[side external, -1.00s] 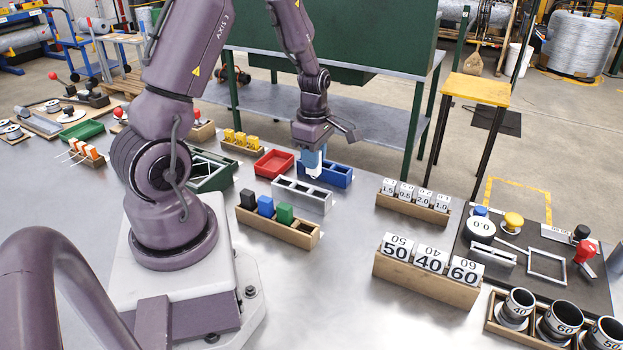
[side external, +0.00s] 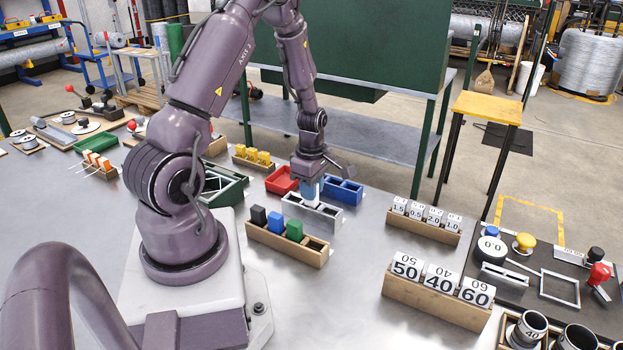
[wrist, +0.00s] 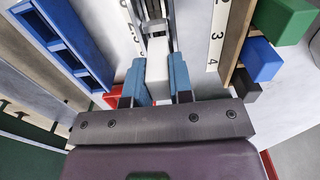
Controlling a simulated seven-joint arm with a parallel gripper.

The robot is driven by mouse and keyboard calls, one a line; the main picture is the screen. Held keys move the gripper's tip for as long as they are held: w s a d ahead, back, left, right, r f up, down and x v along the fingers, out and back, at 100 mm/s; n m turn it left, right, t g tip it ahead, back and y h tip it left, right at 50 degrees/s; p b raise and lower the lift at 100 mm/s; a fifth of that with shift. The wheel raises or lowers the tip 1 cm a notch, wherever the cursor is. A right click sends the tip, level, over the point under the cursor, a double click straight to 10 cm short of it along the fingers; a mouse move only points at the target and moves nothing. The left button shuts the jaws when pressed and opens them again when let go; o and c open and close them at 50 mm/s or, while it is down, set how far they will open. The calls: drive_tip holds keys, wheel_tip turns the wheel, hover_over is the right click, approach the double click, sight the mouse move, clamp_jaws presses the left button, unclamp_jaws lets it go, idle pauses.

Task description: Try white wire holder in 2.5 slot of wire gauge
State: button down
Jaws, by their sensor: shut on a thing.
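My gripper (side external: 308,200) is shut on a white block, the white wire holder (wrist: 157,62), between its blue fingers in the wrist view. It is low over the grey wire gauge (side external: 325,220), a block with several slots, at the middle of the table. In the wrist view the gauge (wrist: 216,35) shows pale strips with numbers such as 2, 3 and 4 beside a dark slotted middle. The holder points along that middle. Its wire tip is hidden, so I cannot tell whether it is in a slot or which one.
A blue tray (side external: 345,192) and a red tray (side external: 282,181) stand just behind the gauge. A wooden rack (side external: 287,243) with black, blue and green blocks is in front. A rack with orange holders (side external: 97,160) is at left. Bare table lies to the gauge's right.

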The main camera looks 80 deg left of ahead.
drive_tip(key=shift+f, duration=0.4)
drive_tip(key=c, duration=0.9)
unclamp_jaws()
wheel_tip(320, 180, up, 13)
